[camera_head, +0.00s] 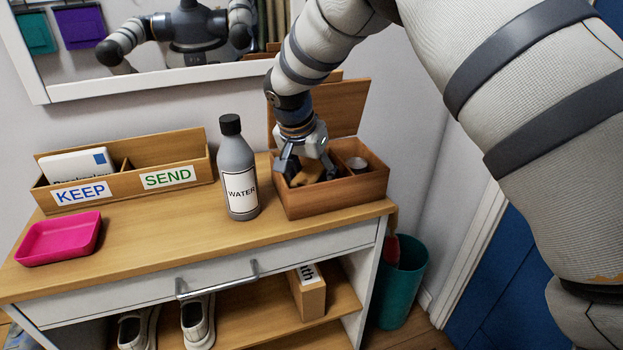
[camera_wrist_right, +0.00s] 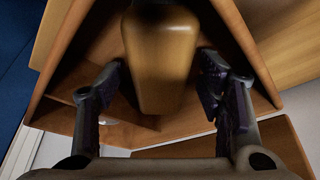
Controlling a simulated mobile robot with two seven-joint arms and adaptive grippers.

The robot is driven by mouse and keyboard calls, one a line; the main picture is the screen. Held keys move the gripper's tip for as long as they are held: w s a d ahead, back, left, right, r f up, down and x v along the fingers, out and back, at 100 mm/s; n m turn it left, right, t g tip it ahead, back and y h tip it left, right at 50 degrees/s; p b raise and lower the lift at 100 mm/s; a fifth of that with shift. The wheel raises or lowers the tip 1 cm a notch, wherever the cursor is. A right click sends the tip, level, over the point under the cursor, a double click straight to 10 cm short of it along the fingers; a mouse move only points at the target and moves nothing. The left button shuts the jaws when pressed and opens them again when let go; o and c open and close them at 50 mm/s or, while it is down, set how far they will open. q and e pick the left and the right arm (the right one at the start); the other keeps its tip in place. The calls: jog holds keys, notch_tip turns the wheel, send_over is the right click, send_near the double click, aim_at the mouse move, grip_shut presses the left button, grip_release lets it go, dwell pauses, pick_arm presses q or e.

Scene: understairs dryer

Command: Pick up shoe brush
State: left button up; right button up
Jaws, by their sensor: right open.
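The shoe brush (camera_head: 309,174) has a tan wooden body with rounded edges and sits inside the open wooden box (camera_head: 337,197) on the cabinet top. My right gripper (camera_head: 306,168) reaches down into the box over the brush, partly hiding it. In the right wrist view the brush (camera_wrist_right: 160,65) lies between the two dark fingers, with a visible gap on each side. The right gripper is open. The brush's bristles are hidden. My left gripper is not directly in view.
A grey WATER bottle (camera_head: 238,170) stands close left of the box. A small round tin (camera_head: 357,165) is in the box's right part. A KEEP/SEND organiser (camera_head: 127,183) and pink tray (camera_head: 58,238) stand further left. The raised lid (camera_head: 335,108) stands behind the box, below a mirror.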

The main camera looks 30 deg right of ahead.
jog(key=shift+f, duration=0.15)
jog(key=shift+c, duration=0.3)
jog(key=c, duration=1.2)
